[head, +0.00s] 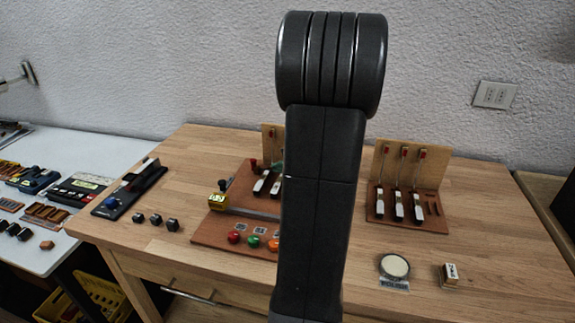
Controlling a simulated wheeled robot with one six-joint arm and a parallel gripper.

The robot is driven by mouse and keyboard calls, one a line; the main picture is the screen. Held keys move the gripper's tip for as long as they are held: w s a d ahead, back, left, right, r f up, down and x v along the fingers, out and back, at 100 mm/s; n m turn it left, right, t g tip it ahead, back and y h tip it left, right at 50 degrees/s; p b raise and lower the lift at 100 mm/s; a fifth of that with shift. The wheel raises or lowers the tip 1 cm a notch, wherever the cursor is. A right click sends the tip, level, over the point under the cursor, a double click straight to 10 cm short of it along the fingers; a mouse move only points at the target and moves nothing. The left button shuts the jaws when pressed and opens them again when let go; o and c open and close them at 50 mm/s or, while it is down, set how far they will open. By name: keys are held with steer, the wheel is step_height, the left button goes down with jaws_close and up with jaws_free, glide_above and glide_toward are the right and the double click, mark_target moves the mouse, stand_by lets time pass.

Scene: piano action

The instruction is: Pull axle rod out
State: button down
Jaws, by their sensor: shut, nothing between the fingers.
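A brown piano-action board (238,190) stands on the wooden table, with its middle and right side hidden behind my arm. White key-like pieces (262,183) stand on the board, partly hidden. My gripper is not visible; only my dark arm shows, upright across the middle of the head view.
A second board (410,219) with white pieces and red-tipped stems stands at the right. Red (234,237) and green (255,241) buttons line the left board's front. A round pad (395,267) and small block (450,276) lie front right. Black nuts (156,220) lie left.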

mark_target(255, 164)
steer(key=x, duration=0.4)
steer(key=r+p+x, duration=0.1)
steer(key=x, duration=0.1)
steer(key=shift+w+a+r, duration=0.1)
steer(key=shift+w+a, duration=0.05)
steer(key=shift+a, duration=0.15)
steer(key=shift+w+a, duration=0.45)
steer(key=shift+a, duration=0.1)
steer(key=w+a, duration=0.1)
steer(key=a, duration=0.7)
steer(key=w+a, duration=0.2)
steer(key=a, duration=0.7)
steer(key=w+a, duration=0.2)
steer(key=a, duration=0.6)
steer(key=shift+a, duration=0.35)
steer(key=shift+b, duration=0.3)
